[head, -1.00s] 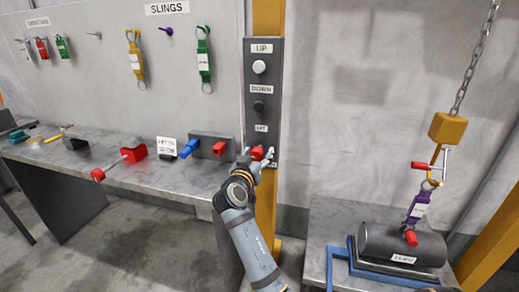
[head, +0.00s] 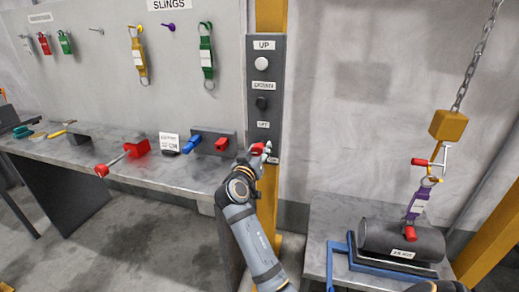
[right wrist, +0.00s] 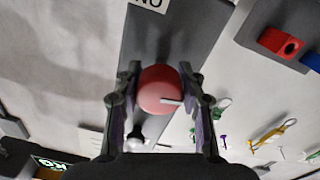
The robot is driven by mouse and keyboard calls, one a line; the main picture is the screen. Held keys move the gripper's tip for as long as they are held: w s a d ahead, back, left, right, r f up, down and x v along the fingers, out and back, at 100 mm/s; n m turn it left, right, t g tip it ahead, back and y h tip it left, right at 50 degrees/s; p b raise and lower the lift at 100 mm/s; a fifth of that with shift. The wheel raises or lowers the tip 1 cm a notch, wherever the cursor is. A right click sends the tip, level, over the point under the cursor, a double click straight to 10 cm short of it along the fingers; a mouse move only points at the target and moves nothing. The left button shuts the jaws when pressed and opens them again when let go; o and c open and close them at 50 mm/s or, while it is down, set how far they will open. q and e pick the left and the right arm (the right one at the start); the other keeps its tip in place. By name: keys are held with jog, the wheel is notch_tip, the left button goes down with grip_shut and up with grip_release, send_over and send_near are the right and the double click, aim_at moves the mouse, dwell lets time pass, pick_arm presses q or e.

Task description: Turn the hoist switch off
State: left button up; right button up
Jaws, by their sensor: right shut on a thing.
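The hoist control panel (head: 264,105) is a tall dark grey plate on the yellow post, with a white UP button (head: 262,63) and a black button (head: 261,103) below it. At its lower end is a red round switch knob (head: 257,149). My right gripper (head: 262,152) is shut on this knob and partly hides it. In the right wrist view the knob (right wrist: 158,88) sits between the two fingers, with a white line on its face pointing to the right. My left gripper is not in view.
A workbench (head: 95,152) with a red tool (head: 125,157) and a block with blue and red parts (head: 212,143) is at left. Slings hang above it. At right a dark cylinder (head: 402,239) hangs from or rests below the yellow hoist hook block (head: 448,125), over a blue frame.

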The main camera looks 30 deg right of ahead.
jog(key=n+p, duration=0.1)
jog(key=n, duration=0.2)
jog(key=shift+r+n+p, duration=0.2)
jog(key=shift+n+p, duration=0.1)
jog(key=shift+p, duration=0.05)
jog(key=n+p, duration=0.2)
jog(key=n, duration=0.2)
jog(key=shift+n+p, duration=0.3)
jog(key=shift+p, duration=0.1)
jog(key=n+p, duration=0.3)
jog(key=n, duration=0.2)
jog(key=shift+r+p, duration=0.1)
jog(key=shift+p, duration=0.25)
jog(key=shift+n+t+p, duration=0.3)
jog(key=shift+n+p, duration=0.7)
jog(key=shift+n, duration=0.7)
jog(key=shift+f, duration=0.2)
jog(key=o, duration=1.2)
